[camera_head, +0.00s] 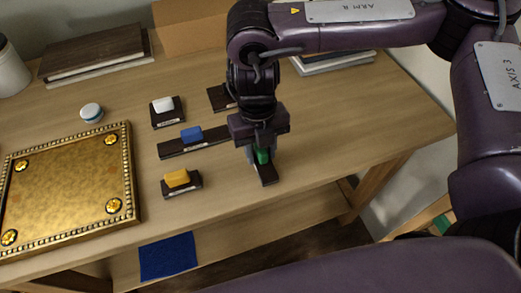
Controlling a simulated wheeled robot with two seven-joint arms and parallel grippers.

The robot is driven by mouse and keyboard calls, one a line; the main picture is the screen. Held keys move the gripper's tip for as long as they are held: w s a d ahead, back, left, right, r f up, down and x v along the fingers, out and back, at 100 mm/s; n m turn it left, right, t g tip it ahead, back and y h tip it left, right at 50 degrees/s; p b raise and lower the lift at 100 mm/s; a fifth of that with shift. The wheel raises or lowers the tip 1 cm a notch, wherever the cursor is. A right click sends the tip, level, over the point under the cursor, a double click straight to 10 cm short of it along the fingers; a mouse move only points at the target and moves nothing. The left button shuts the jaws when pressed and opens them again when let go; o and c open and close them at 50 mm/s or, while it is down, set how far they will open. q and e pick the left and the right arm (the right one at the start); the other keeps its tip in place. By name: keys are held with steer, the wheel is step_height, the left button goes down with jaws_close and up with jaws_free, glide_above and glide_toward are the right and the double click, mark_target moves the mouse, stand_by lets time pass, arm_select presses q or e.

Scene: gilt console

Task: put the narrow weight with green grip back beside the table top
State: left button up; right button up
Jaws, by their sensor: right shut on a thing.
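The narrow weight with green grip (268,178) has a dark, slim base that points toward the table's front edge. My right gripper (261,160) comes down from above and is shut on its green grip. The fingers hide part of the grip and base. I cannot tell whether the base touches the wood or hangs just above it. The gilt table top (72,190), a gold panel with a beaded rim and round corner bosses, lies flat at the left, well apart from this weight. My left gripper is not in view.
Weights with yellow (177,178), blue (192,134) and white (163,105) grips stand between panel and gripper. A dark block (221,97) lies behind the gripper. A small round white-and-blue jar (91,112) stands behind the panel. Bare wood lies between panel and weights.

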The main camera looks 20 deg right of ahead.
steer(key=shift+f, duration=0.2)
steer(key=shift+f, duration=0.15)
steer(key=o, duration=1.2)
steer(key=shift+c, duration=0.2)
step_height(320, 180, up, 12)
steer(key=w+p, duration=0.1)
steer(key=shift+w+p, duration=0.25)
steer(key=shift+p, duration=0.05)
